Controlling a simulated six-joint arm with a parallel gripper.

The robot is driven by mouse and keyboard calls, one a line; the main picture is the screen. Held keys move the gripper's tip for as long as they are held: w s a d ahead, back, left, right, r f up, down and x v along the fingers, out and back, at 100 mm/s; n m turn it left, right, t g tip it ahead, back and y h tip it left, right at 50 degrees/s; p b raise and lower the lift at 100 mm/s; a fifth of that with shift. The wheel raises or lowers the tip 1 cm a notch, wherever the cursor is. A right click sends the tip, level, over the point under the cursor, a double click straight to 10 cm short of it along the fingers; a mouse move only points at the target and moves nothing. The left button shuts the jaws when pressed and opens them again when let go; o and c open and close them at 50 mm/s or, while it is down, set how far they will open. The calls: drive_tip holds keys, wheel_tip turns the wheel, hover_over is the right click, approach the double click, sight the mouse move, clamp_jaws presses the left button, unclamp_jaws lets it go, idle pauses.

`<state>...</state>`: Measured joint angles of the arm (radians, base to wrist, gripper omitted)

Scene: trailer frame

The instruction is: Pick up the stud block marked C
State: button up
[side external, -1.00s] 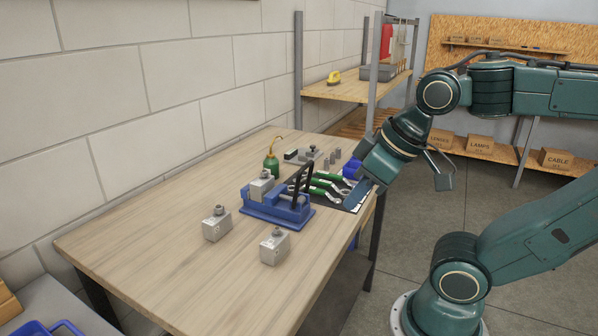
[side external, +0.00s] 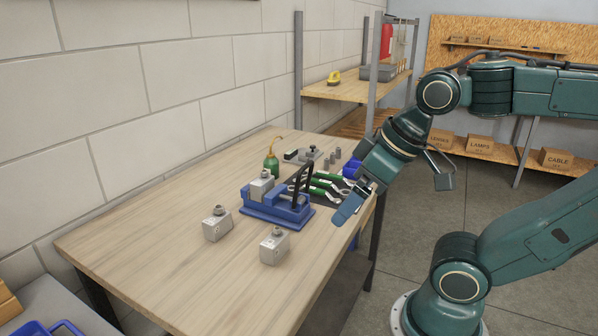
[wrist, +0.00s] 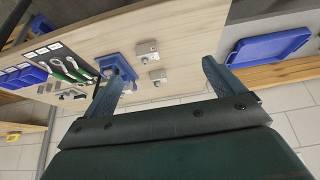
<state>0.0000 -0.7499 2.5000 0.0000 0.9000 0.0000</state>
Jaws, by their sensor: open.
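Three grey metal stud blocks show in the side view. One block (side external: 217,226) stands on the left of the bench, another (side external: 274,248) nearer its front edge, and a third (side external: 261,187) sits in a blue vise (side external: 283,214). I cannot read a letter on any of them. My gripper (side external: 344,214) is open and empty, right of the vise near the bench's edge, apart from all the blocks. In the wrist view my gripper's fingers (wrist: 163,64) are spread. Two blocks (wrist: 147,48) (wrist: 158,77) appear between them, farther off.
A dark mat (side external: 322,187) with green-handled wrenches lies behind the vise. A green oil bottle (side external: 271,164) and small metal parts (side external: 312,155) stand at the back. The vise's black handle (side external: 302,182) sticks up. The bench's front left (side external: 150,245) is clear.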

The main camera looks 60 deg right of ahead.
drive_tip(key=w+d+r+g, duration=0.1)
drive_tip(key=w+d+r, duration=0.25)
drive_tip(key=w, duration=0.65)
drive_tip(key=w+d+r+g, duration=0.2)
drive_tip(key=w+d+r, duration=0.15)
drive_tip(key=w, duration=0.65)
drive_tip(key=w+d+f+g, duration=0.1)
drive_tip(key=w+d+f, duration=0.3)
drive_tip(key=w+d, duration=0.1)
drive_tip(key=w+d+f, duration=0.4)
drive_tip(key=d, duration=0.1)
drive_tip(key=w+d+f+g, duration=0.1)
drive_tip(key=w+d+f, duration=0.2)
drive_tip(key=w+d, duration=0.2)
drive_tip(key=shift+w+d+f+g, duration=0.15)
drive_tip(key=shift+w+f+g, duration=0.15)
drive_tip(key=shift+f, duration=0.1)
drive_tip(key=shift+f, duration=0.15)
